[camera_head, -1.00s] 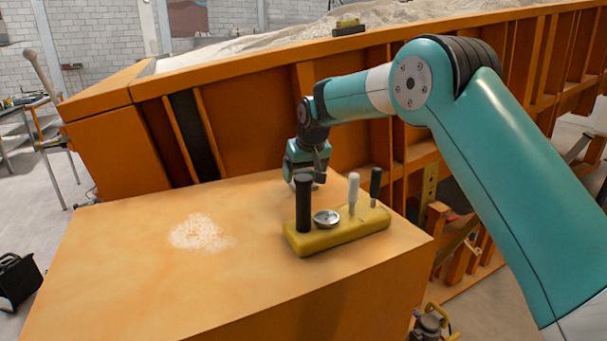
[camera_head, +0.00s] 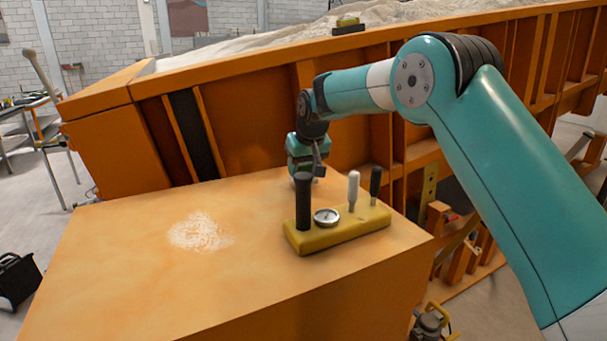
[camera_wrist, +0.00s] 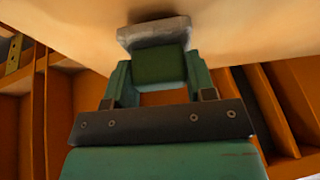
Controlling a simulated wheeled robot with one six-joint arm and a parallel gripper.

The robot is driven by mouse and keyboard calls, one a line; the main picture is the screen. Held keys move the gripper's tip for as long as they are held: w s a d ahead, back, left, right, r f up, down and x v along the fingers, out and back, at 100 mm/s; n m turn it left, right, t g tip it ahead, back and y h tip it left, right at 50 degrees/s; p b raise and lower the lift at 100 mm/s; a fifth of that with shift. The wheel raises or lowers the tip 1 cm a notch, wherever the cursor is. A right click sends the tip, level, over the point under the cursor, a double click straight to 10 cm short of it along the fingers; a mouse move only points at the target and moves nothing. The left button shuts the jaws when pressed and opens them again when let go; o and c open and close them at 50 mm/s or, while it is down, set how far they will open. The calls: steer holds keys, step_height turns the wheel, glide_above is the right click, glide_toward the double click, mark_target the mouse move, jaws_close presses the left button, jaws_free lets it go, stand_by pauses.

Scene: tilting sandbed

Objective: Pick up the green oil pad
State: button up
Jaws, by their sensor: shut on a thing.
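The green oil pad (camera_wrist: 158,70) is a dark green block in the wrist view. It sits between the two green fingers of my gripper (camera_wrist: 160,62), which are shut on it. A pale grey slab (camera_wrist: 152,31) shows just beyond the pad; I cannot tell whether the two are joined. In the head view my gripper (camera_head: 306,168) points down over the back of the orange cabinet top, behind the yellow control block. The fingertips are partly hidden there and the pad cannot be made out.
The yellow block (camera_head: 345,233) carries a black handle (camera_head: 303,202), a round gauge (camera_head: 326,217), a white lever (camera_head: 353,188) and a black lever (camera_head: 375,186). The orange sandbed wall (camera_head: 250,120) stands behind. The cabinet top's left side is clear, with a pale patch (camera_head: 198,233).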

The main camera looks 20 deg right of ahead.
step_height(320, 180, up, 19)
steer(key=shift+f+p, duration=0.15)
steer(key=shift+p, duration=0.25)
steer(key=shift+o, duration=1.4)
steer(key=shift+c, duration=0.9)
